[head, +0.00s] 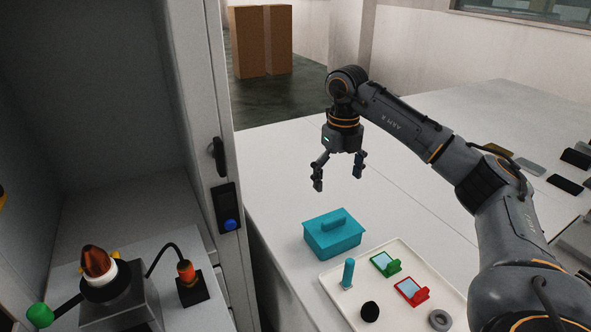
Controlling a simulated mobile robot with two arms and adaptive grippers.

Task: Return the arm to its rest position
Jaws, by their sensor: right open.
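My right arm (500,215) reaches in from the right over the white table. My right gripper (338,177) hangs pointing down, open and empty, above the table and behind the teal box (334,238) in the picture. Its fingers are apart and touch nothing that I can see. My left gripper is not in view.
A white tray (331,283) holds a teal cylinder, green and red framed pieces, a black piece and a grey ring. An open grey cabinet (188,120) stands at left, with a copper-tipped device (97,262) inside. Dark flat items lie at far right. Mid-table is clear.

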